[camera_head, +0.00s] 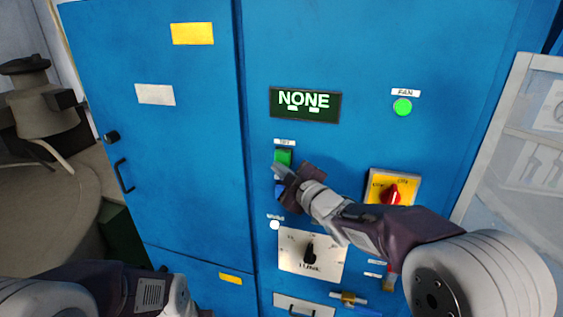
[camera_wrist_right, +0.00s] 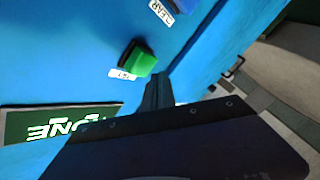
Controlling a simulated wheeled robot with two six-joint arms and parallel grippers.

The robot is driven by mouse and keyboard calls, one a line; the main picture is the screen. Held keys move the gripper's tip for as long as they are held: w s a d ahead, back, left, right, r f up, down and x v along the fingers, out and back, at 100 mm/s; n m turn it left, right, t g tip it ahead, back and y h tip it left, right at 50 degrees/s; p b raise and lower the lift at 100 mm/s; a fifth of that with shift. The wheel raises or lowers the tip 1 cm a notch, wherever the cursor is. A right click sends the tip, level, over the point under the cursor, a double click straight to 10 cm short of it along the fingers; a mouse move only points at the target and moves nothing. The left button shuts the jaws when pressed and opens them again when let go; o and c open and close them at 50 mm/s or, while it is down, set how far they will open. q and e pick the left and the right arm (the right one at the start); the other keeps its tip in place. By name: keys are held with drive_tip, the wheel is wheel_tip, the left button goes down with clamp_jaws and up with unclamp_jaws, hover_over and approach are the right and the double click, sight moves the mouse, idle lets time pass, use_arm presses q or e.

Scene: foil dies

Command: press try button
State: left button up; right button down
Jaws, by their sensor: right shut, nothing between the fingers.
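The green try button (camera_head: 283,157) sits on the blue cabinet front under a small white label. The wrist view shows the same green button (camera_wrist_right: 143,61) standing out from the panel beside its TRY label (camera_wrist_right: 122,74). My right gripper (camera_head: 279,172) is shut and empty, with its fingertips just below the button in the head view. In the wrist view the shut fingers (camera_wrist_right: 156,92) point at the panel close beside the button; I cannot tell whether they touch it. My left arm shows at the bottom left, but its gripper is out of frame.
A display (camera_head: 305,104) reads NONE above the button. A blue button (camera_head: 279,190), partly hidden by my right gripper, lies below, with a white lamp (camera_head: 275,225) and a TUNE dial (camera_head: 310,250) under it. A red knob (camera_head: 392,194) on a yellow plate and a green FAN lamp (camera_head: 402,107) are to the right.

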drive_tip(key=s+b, duration=0.1)
drive_tip(key=s, duration=0.1)
drive_tip(key=s+a+b, duration=0.1)
drive_tip(key=s, duration=0.1)
drive_tip(key=shift+s+a, duration=0.1)
drive_tip(key=shift+a, duration=0.05)
idle(0.4)
drive_tip(key=s+d+f+m+g+h+b, duration=0.25)
drive_tip(key=d+f+m, duration=0.2)
drive_tip(key=f, duration=0.65)
drive_tip(key=s+d+f+m+g+h+b, duration=0.2)
drive_tip(key=d+f+m+h, duration=0.15)
drive_tip(key=d+f, duration=0.45)
drive_tip(key=s+d+f+m+g+h+b, duration=0.1)
drive_tip(key=s+f+m+g, duration=0.3)
drive_tip(key=s+f, duration=0.5)
drive_tip(key=s+d+f+m+g+b, duration=0.2)
drive_tip(key=s+d+f+m+g, duration=0.1)
drive_tip(key=s+f, duration=0.7)
drive_tip(key=shift+s+d+m+g+h, duration=0.4)
drive_tip(key=shift+s+d+g, duration=0.1)
drive_tip(key=shift+g, duration=0.75)
